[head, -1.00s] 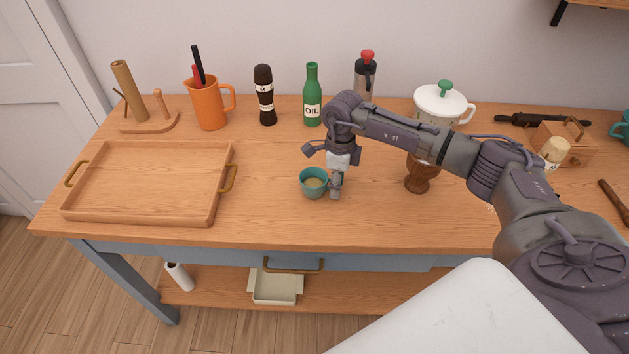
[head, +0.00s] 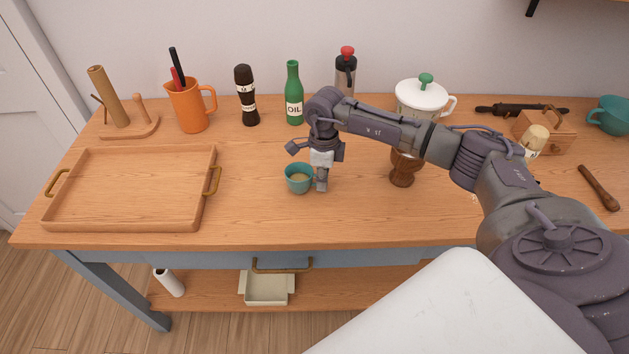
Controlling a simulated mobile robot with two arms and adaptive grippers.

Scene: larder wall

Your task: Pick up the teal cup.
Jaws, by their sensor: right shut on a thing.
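I cannot tell whether the cup's base touches the wood. A larger teal cup (head: 608,117) with a handle on its left stands at the far right edge of the picture. My left gripper is not in view.
A wooden tray (head: 130,225) lies empty at left. An orange jug (head: 190,112), a dark mill (head: 247,98), and a green oil bottle (head: 293,95) stand behind. A brown wooden goblet-shaped thing (head: 402,172) is right of the gripper, under my arm. The front middle is clear.

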